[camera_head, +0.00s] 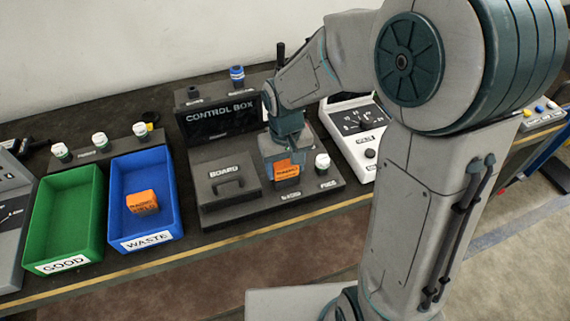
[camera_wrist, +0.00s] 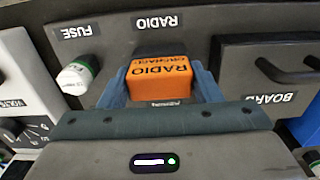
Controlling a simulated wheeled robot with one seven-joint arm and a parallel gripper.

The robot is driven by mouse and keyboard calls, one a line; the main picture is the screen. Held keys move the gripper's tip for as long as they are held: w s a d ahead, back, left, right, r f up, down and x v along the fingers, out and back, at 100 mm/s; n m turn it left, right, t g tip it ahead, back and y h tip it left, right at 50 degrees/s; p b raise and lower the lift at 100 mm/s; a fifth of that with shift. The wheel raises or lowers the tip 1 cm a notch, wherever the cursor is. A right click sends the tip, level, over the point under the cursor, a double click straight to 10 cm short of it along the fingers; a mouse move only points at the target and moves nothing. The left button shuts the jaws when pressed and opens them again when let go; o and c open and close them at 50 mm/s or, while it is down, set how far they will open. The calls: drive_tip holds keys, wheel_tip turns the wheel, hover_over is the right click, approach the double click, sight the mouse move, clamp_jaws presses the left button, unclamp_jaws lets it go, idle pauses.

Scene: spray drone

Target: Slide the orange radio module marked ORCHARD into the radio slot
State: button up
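The orange radio module marked ORCHARD (camera_wrist: 158,82) sits between the fingers of my gripper (camera_wrist: 162,76) in the wrist view, its lettering upside down. The fingers press along both its sides. In the head view, the module (camera_head: 287,171) is below my gripper (camera_head: 285,150), over the right part of the control box (camera_head: 222,122). The RADIO label (camera_wrist: 157,21) lies just beyond the module in the wrist view. A dark patch shows between them. The slot opening is mostly hidden, and I cannot tell how deep the module sits.
The BOARD cover with a handle (camera_head: 226,182) is left of the module, and a white-capped fuse (camera_head: 322,163) is right. A blue WASTE bin (camera_head: 170,205) holds another orange module (camera_head: 142,202). A green GOOD bin (camera_head: 85,225) is empty. A meter (camera_head: 350,125) stands at right.

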sight(285, 164)
drive_tip(key=o, duration=0.4)
wheel_tip(285, 164, up, 14)
drive_tip(key=shift+f, duration=0.1)
idle(0.3)
idle(0.5)
